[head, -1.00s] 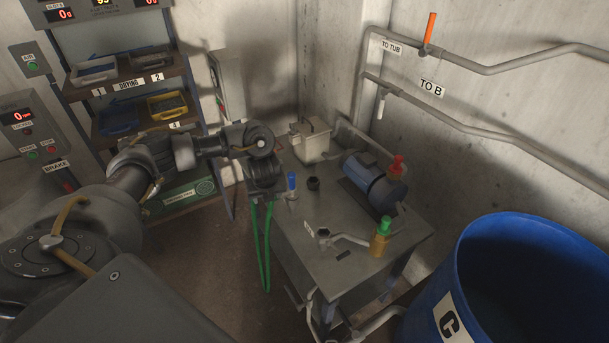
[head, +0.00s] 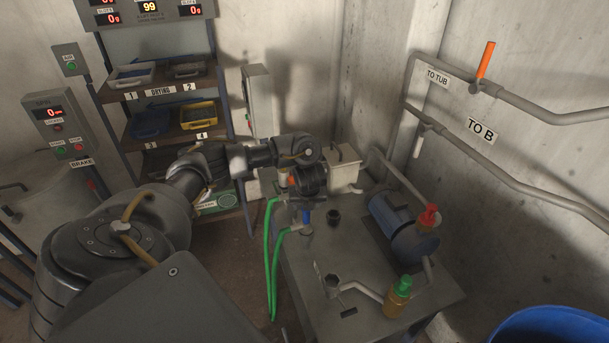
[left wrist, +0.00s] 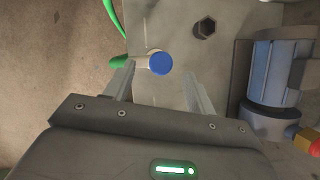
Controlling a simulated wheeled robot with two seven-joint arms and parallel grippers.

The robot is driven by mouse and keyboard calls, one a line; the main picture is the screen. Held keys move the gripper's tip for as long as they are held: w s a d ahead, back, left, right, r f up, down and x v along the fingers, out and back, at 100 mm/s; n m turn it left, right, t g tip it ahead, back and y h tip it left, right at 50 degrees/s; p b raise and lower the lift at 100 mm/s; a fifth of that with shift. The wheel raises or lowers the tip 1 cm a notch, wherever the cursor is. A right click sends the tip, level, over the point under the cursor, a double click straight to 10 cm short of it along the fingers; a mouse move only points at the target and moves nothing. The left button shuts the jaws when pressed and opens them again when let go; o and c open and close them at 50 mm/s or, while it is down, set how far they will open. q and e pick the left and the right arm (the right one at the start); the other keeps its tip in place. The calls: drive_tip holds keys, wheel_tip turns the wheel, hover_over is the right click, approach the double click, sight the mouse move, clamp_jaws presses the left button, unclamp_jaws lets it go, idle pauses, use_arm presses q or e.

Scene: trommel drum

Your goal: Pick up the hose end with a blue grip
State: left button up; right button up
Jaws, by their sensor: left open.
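The hose end with a blue grip (head: 306,216) stands at the left edge of the metal table (head: 345,268), with a green hose (head: 275,275) hanging down beside the table. In the left wrist view its round blue top (left wrist: 160,63) and a pale collar show near the fingertips, in the gap between them and closer to the left finger. My left gripper (head: 307,198) points down just above it, open and empty. Whether a finger touches it I cannot tell. My right gripper is not in view.
An orange-topped fitting (head: 291,181) with another green hose stands close behind my gripper. A blue drum (head: 550,328) is at lower right.

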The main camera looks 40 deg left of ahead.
sight(302, 223)
use_arm(q)
drive_tip(key=shift+w+a+f, duration=0.15)
drive_tip(key=shift+w+f, duration=0.2)
drive_tip(key=shift+f, duration=0.25)
drive_tip(key=shift+w+a+f, duration=0.1)
drive_tip(key=shift+w+f, duration=0.25)
drive_tip(key=shift+f, duration=0.2)
drive_tip(key=shift+s+a+b, duration=0.1)
drive_tip(key=shift+b, duration=0.25)
drive_tip(key=shift+s+f+b, duration=0.15)
drive_tip(key=shift+f+b, duration=0.2)
drive_tip(key=shift+f, duration=0.05)
drive_tip(key=shift+a+f+b, duration=0.15)
drive_tip(key=shift+f+b, duration=0.25)
drive_tip(key=shift+f, duration=0.2)
drive_tip(key=shift+a+f+b, duration=0.15)
drive_tip(key=shift+f+b, duration=0.25)
drive_tip(key=shift+f, duration=0.2)
drive_tip(key=shift+w+a+f, duration=0.35)
drive_tip(key=shift+w+f, duration=0.25)
drive_tip(key=shift+f, duration=0.1)
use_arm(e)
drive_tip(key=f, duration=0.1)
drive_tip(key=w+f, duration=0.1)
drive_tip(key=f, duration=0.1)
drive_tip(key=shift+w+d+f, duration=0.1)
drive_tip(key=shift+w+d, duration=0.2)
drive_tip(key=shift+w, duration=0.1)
use_arm(q)
drive_tip(key=shift+s+r, duration=0.1)
